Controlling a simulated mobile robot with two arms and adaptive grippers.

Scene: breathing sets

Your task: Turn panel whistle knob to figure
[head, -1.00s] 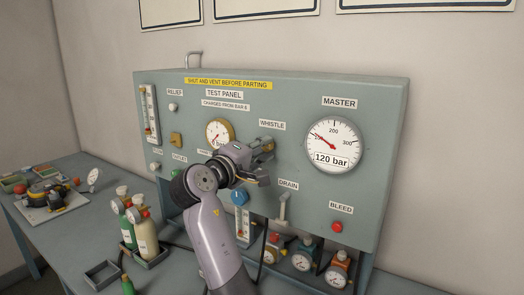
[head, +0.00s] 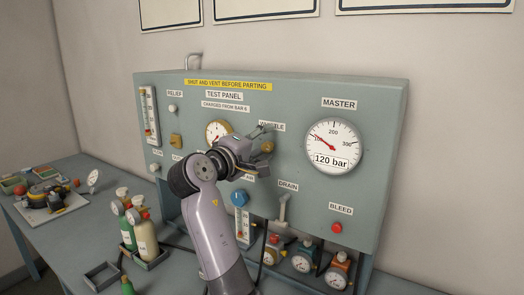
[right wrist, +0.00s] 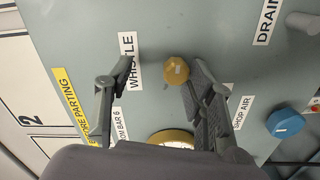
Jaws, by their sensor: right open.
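The whistle knob (head: 268,147) is a small yellow knob on the grey-green panel, below the WHISTLE label. My right gripper (head: 265,150) is open in front of the panel, its fingers above and below the knob in the head view. In the right wrist view the knob (right wrist: 176,71) shows between the open fingers of the right gripper (right wrist: 162,70), closer to the right finger. A pale mark shows on its face. I cannot tell whether a finger touches it. The WHISTLE label (right wrist: 128,61) is partly hidden by the left finger there. My left gripper is out of view.
A gold-rimmed gauge (head: 216,129) is partly behind my gripper. A blue knob (head: 240,198) and the DRAIN lever (head: 283,208) are below. The master gauge (head: 333,147) reads 120 bar. A red BLEED button (head: 337,228) is at lower right. Bottles (head: 146,239) stand on the bench.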

